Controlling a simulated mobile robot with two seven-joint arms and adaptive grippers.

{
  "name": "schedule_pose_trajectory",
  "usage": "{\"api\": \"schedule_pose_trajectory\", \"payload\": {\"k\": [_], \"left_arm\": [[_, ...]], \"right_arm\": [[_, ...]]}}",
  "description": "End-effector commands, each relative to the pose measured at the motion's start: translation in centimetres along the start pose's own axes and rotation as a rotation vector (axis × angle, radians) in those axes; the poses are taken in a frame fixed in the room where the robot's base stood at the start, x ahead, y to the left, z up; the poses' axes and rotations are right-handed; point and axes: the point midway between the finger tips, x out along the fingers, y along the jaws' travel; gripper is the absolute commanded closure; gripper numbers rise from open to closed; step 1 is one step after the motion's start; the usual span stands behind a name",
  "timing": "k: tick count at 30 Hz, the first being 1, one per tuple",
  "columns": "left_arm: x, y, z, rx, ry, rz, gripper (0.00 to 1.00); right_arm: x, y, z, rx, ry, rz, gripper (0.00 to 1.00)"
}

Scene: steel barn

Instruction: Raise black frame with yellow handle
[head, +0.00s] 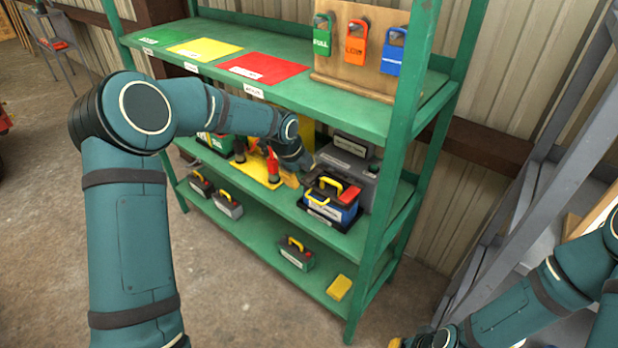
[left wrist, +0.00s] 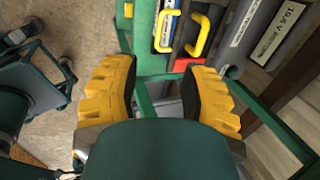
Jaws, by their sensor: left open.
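A black frame with a yellow handle (head: 325,184) sits around a blue block on the shelf rack's middle level. In the left wrist view the yellow handle (left wrist: 200,36) is upper right of centre, beyond the fingers. My left gripper (head: 297,172) is just left of the frame in the head view. In the left wrist view my left gripper (left wrist: 157,78) is open, its yellow fingers apart with nothing between them. The fingers are partly hidden in the head view. My right gripper (head: 402,342) only partly shows at the bottom edge; its jaws cannot be made out.
The green rack's upper shelf (head: 335,103) overhangs the middle level. A green post (head: 392,190) stands right of the frame. A grey case (head: 349,160) is close behind it. A red object (head: 272,168) stands to the left. Smaller handled boxes (head: 297,256) are below.

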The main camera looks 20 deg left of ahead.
Motion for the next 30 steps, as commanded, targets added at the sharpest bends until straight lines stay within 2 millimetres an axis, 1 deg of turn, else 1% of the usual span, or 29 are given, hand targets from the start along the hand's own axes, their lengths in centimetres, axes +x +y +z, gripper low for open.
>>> {"api": "schedule_pose_trajectory", "payload": {"k": [5,15,21,24,30], "left_arm": [[2.0,0.1,-0.1,0.002,0.002,0.004,0.57],[8.1,0.1,-0.2,0.001,0.003,0.003,0.57],[11.3,0.1,-0.1,0.0,0.002,0.003,0.57],[12.5,0.1,-0.1,-0.001,0.002,0.002,0.57],[13.6,0.1,-0.1,0.0,0.002,0.001,0.57]], "right_arm": [[0.3,0.1,0.1,-0.002,-0.003,-0.001,1.0],[1.3,0.5,0.2,-0.002,-0.002,-0.001,1.0],[1.8,0.7,0.1,-0.003,0.001,0.0,1.0],[2.0,0.7,0.1,-0.003,0.002,0.0,1.0],[2.1,0.8,0.1,-0.003,0.003,0.0,1.0]]}}
